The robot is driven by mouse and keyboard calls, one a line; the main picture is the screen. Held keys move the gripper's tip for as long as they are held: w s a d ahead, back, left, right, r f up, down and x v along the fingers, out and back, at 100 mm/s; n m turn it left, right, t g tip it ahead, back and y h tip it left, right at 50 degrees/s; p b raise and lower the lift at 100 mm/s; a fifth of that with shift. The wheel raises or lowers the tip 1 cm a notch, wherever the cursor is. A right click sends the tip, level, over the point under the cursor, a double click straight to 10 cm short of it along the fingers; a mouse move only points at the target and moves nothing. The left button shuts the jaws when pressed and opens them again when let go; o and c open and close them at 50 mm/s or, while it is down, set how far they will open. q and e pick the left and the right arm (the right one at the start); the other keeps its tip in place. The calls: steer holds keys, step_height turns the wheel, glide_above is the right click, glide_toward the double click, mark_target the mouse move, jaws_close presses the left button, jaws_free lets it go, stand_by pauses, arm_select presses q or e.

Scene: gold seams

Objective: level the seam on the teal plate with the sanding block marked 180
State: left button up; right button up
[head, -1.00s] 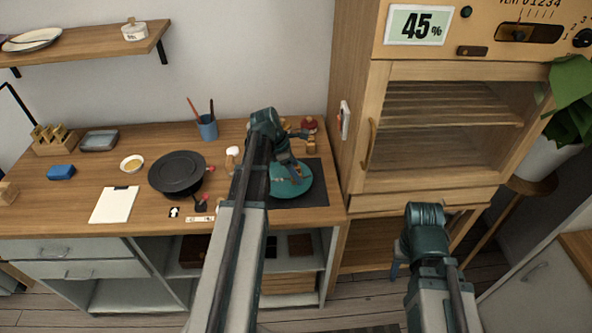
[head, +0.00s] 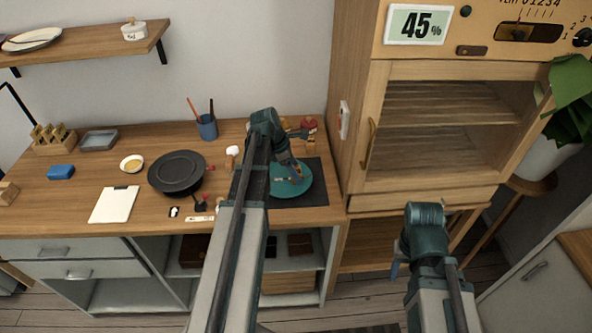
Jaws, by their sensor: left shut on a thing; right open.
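The teal plate (head: 306,187) lies on a dark mat (head: 318,172) at the right end of the workbench. Part of the plate is hidden behind my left arm. My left gripper (head: 298,174) reaches down over the plate and is shut on a small block, mostly hidden by the fingers; its marking cannot be read. Small gold and reddish marks show on the plate by the fingertips. I cannot tell if the block touches the seam. My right gripper (head: 400,262) is open and empty, low in front of the cabinet, its fingers partly hidden.
A dark round turntable (head: 177,172), a white sheet on a clipboard (head: 114,204), a blue block (head: 61,172), a grey tray (head: 99,140) and a blue brush cup (head: 207,127) stand on the bench. A wooden cabinet (head: 357,190) rises right of the mat.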

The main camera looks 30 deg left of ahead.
arm_select(q)
steer(key=shift+w, duration=0.1)
steer(key=shift+w+a, duration=0.25)
steer(key=shift+s+d, duration=0.35)
steer(key=shift+s, duration=0.15)
steer(key=shift+w+a, duration=0.15)
steer(key=shift+a, duration=0.75)
